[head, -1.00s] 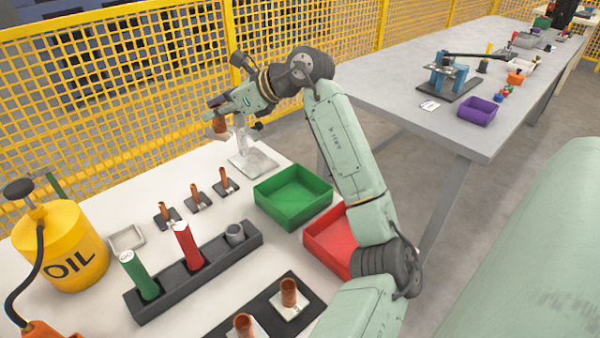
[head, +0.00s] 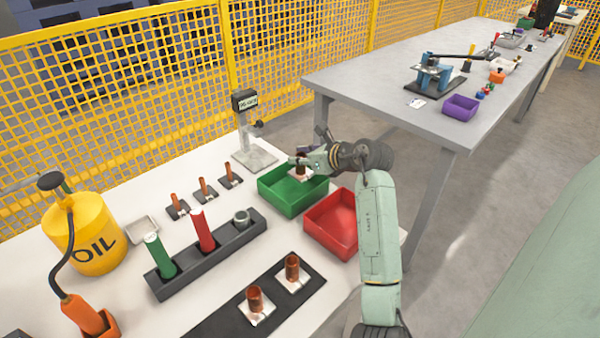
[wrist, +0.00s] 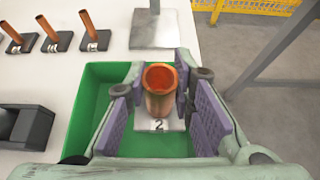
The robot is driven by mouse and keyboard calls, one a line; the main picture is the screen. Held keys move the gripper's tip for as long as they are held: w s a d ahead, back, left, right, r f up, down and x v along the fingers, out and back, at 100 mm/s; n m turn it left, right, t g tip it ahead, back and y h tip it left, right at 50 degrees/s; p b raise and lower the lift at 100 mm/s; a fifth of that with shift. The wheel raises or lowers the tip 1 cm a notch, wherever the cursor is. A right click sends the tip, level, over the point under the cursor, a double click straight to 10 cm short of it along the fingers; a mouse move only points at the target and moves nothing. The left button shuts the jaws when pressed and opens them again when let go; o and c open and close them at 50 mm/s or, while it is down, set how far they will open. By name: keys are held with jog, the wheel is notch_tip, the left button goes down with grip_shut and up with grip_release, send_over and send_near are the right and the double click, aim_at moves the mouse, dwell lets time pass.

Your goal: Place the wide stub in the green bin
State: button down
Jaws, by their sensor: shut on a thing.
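My gripper (head: 304,163) is shut on a wide copper stub (head: 300,172) and holds it over the green bin (head: 291,207). In the wrist view the stub (wrist: 160,78) stands upright between the purple finger pads of my gripper (wrist: 162,100), its open top toward the camera. The stub's height above the bin floor is unclear.
A red bin (head: 318,238) stands beside the green bin. A gauge stand (head: 254,157) is behind. Two copper stubs (head: 254,299) on white cards stand on a dark mat. A dark rack (head: 185,277) holds coloured tubes. Three thin stubs (head: 204,186) stand further back.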

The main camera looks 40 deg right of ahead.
aim_at(305, 170)
jog(key=shift+f+p, duration=0.5)
jog(key=shift+f, duration=1.8)
jog(key=shift+f, duration=0.2)
jog(key=c, duration=1.7)
grip_release()
jog(key=shift+o, duration=0.2)
jog(key=shift+r, duration=0.1)
jog(key=shift+s+r, duration=0.15)
jog(key=b+v, duration=0.3)
jog(key=v, duration=0.8)
jog(key=shift+s, duration=0.35)
